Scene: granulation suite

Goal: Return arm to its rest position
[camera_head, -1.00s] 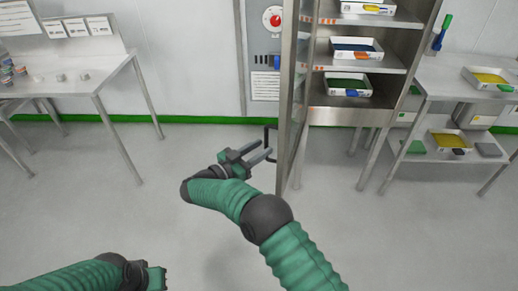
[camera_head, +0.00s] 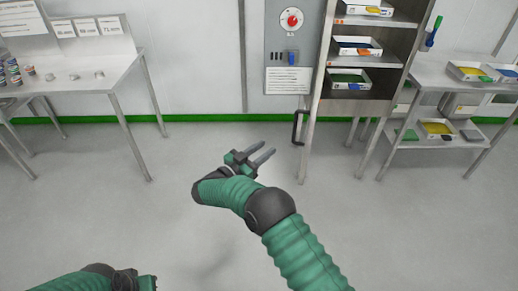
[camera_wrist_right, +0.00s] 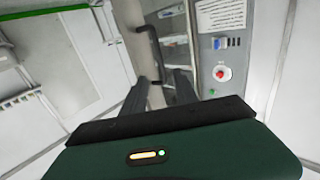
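My right gripper (camera_head: 268,150) reaches in from the lower right over bare floor. Its two fingers are parallel with a gap between them, and nothing shows held. A dark handle (camera_head: 298,127) sits on the steel cabinet's near left edge, just right of and above the fingertips, with a visible gap. In the right wrist view the fingers (camera_wrist_right: 160,88) point toward the handle (camera_wrist_right: 150,52). My left gripper (camera_head: 148,283) is at the bottom left, mostly cut off by the frame edge, so its opening is hidden.
The open-fronted cabinet (camera_head: 318,95) holds trays on shelves. A wall panel (camera_head: 287,50) with a red knob is left of it. A steel table (camera_head: 90,72) stands at left, a two-level rack (camera_head: 440,75) at right. The floor between is clear.

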